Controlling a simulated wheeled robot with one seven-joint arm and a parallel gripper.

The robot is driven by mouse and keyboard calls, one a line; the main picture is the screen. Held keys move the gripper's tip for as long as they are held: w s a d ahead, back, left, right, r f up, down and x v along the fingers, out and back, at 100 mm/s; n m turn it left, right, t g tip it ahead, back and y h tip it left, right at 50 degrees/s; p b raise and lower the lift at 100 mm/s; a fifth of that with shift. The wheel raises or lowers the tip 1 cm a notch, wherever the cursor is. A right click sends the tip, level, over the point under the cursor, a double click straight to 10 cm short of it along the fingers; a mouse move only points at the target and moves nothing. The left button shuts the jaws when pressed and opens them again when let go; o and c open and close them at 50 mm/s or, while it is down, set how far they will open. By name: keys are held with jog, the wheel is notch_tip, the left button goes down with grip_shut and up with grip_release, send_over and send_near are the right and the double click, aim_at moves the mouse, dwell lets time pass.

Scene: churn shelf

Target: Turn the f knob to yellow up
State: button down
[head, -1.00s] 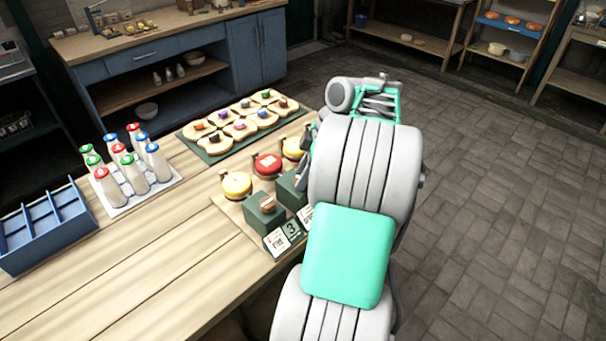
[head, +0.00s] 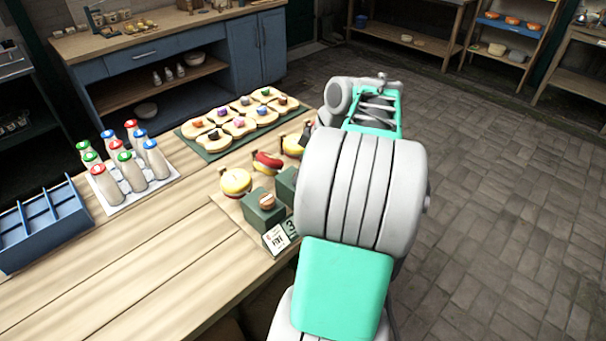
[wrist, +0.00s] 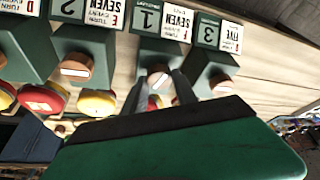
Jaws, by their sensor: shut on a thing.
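A row of dark green boxes, each with a round wooden knob with a pale bar, shows in the wrist view. My gripper (wrist: 160,84) has its two grey fingers shut around one knob (wrist: 158,76), whose box stands beside a "1" card (wrist: 147,18) and a "SEVEN" card (wrist: 176,22). The letter on that card is too small to read surely. A red and yellow disc (wrist: 154,103) shows partly between the fingers. In the head view my arm hides the gripper and the held knob. The nearest box (head: 258,214) and its knob (head: 267,201) are clear of it.
Neighbouring knobs sit close on both sides, at left (wrist: 75,68) and right (wrist: 221,86). Round red and yellow discs (head: 236,181) line the boxes' far side. Bottles on a white mat (head: 168,186), a blue divided tray (head: 42,232) and topped bread slices (head: 240,126) share the table.

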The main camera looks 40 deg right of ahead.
jog(key=m+h+b, duration=0.1)
jog(key=m, duration=0.1)
jog(key=m+b, duration=0.1)
jog(key=m, duration=0.1)
jog(key=shift+a+f+m+t+h, duration=0.2)
jog(key=shift+m+t+h, duration=0.1)
jog(key=shift+h, duration=0.1)
jog(key=m+h+b, duration=0.1)
jog(key=m+b, duration=0.1)
jog(key=m, duration=0.1)
jog(key=shift+a+m+h, duration=0.1)
jog(key=shift+m+h, duration=0.2)
jog(key=shift+m, duration=0.1)
jog(key=m+h+b, duration=0.1)
jog(key=m, duration=0.2)
jog(key=shift+a+r+b, duration=0.1)
jog(key=shift+b, duration=0.25)
jog(key=shift+w+m+g+h+b, duration=0.1)
jog(key=shift+m+g+h+b, duration=0.25)
jog(key=shift+m+g, duration=0.65)
jog(key=shift+r+m+t, duration=0.1)
jog(key=shift+m+t, duration=0.2)
jog(key=shift+m, duration=0.2)
jog(key=c, duration=1)
grip_release()
